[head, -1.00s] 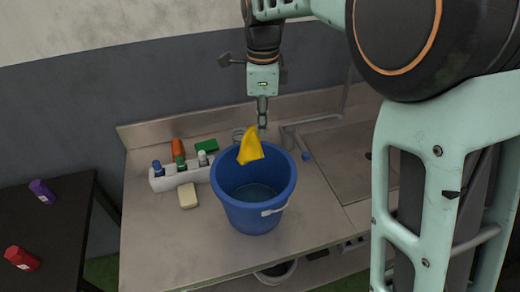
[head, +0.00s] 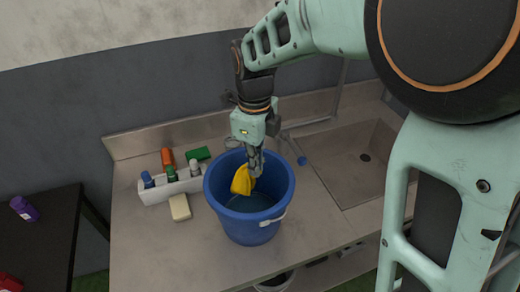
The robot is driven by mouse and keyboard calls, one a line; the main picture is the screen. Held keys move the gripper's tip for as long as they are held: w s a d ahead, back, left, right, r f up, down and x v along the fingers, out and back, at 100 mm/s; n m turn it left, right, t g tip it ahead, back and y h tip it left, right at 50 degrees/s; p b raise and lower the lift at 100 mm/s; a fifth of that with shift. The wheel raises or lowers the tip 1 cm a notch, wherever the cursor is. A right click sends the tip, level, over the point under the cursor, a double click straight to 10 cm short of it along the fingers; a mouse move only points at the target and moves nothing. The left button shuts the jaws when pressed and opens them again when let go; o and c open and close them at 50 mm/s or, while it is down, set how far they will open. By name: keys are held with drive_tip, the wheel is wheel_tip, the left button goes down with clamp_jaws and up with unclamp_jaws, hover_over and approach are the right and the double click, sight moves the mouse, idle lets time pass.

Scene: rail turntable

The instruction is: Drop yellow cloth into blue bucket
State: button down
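The yellow cloth (head: 241,181) hangs within the mouth of the blue bucket (head: 250,228), near its back left inner wall. The bucket stands upright on the metal counter, and its inside looks partly filled with water. My gripper (head: 255,172) points down over the bucket opening, with its fingers at the cloth's upper right edge. The fingers look closed on the cloth, though the cloth and the small size hide part of the contact. I cannot tell whether the cloth touches the bucket wall.
A white caddy (head: 156,194) with several bottles stands left of the bucket, with a pale soap bar (head: 180,208) before it. A sink (head: 358,160) is at right. A dark table (head: 48,238) stands at far left.

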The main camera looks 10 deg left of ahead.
wheel_tip(320, 180, down, 3)
drive_tip(key=shift+f+b, duration=0.1)
drive_tip(key=shift+b, duration=0.65)
drive_tip(key=c, duration=0.8)
unclamp_jaws()
wheel_tip(320, 180, up, 6)
drive_tip(key=p, duration=0.4)
drive_tip(key=shift+f, duration=0.15)
wheel_tip(320, 180, up, 12)
drive_tip(key=shift+r, duration=0.1)
